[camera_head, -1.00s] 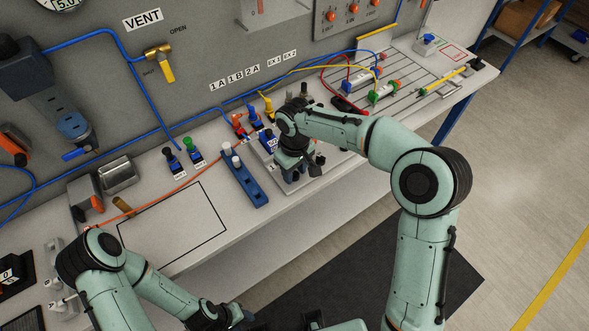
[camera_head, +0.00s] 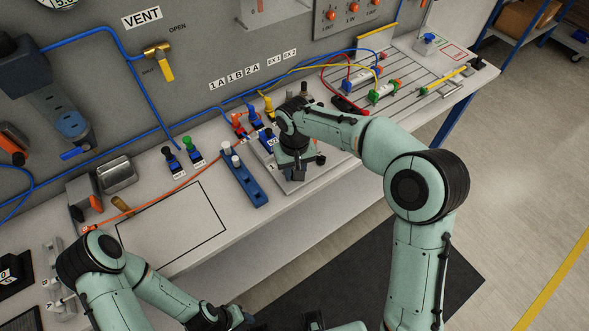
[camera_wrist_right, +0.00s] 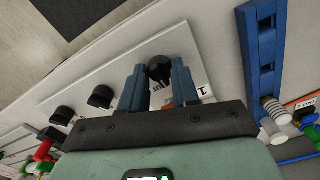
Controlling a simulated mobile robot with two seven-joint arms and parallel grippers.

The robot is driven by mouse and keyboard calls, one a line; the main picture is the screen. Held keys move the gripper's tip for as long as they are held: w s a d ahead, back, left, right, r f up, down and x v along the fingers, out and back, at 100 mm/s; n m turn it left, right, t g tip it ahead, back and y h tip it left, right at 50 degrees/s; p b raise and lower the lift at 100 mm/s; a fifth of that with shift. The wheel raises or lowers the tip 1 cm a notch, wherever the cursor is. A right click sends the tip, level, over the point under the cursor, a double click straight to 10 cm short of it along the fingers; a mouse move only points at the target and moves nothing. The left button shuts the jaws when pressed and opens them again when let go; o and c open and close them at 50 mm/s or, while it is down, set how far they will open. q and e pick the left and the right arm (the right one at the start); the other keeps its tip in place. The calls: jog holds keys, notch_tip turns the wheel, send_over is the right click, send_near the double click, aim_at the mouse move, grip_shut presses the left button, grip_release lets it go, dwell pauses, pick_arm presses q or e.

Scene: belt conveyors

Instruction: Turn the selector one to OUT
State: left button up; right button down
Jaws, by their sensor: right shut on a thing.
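Selector one is a black knob (camera_wrist_right: 160,68) on a pale plate (camera_wrist_right: 115,65). It shows in the right wrist view beside a label with a 1 (camera_wrist_right: 203,90); small lettering by it is too unclear to read. My right gripper (camera_wrist_right: 160,78) has its blue fingers on either side of this knob and is shut on it. In the head view my right gripper (camera_head: 294,172) is over the plate at the bench's front edge, and the wrist hides the knob. My left gripper (camera_head: 232,314) is low in the head view, away from the plate, and its jaws are unclear.
Two more black knobs (camera_wrist_right: 100,97) (camera_wrist_right: 62,115) stand in a row on the same plate. A blue rail with white-topped pegs (camera_head: 245,178) lies left of the plate. Coloured valves (camera_head: 250,118) and hoses are behind. A black-outlined area (camera_head: 175,225) is clear.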

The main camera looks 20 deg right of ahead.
jog(key=m, duration=0.3)
jog(key=shift+m, duration=0.4)
pick_arm(q)
jog(key=shift+s+f, duration=0.15)
jog(key=shift+f, duration=0.1)
pick_arm(e)
jog(key=shift+m, duration=1.6)
jog(key=c, duration=0.8)
grip_release()
jog(key=shift+r, duration=0.1)
pick_arm(q)
jog(key=shift+w+r+p, duration=0.4)
jog(key=shift+r, duration=0.2)
jog(key=shift+w+r+p, duration=0.35)
jog(key=shift+r+p, duration=0.05)
jog(key=shift+r, duration=0.2)
pick_arm(e)
notch_tip(320, 180, up, 13)
jog(key=shift+r, duration=0.15)
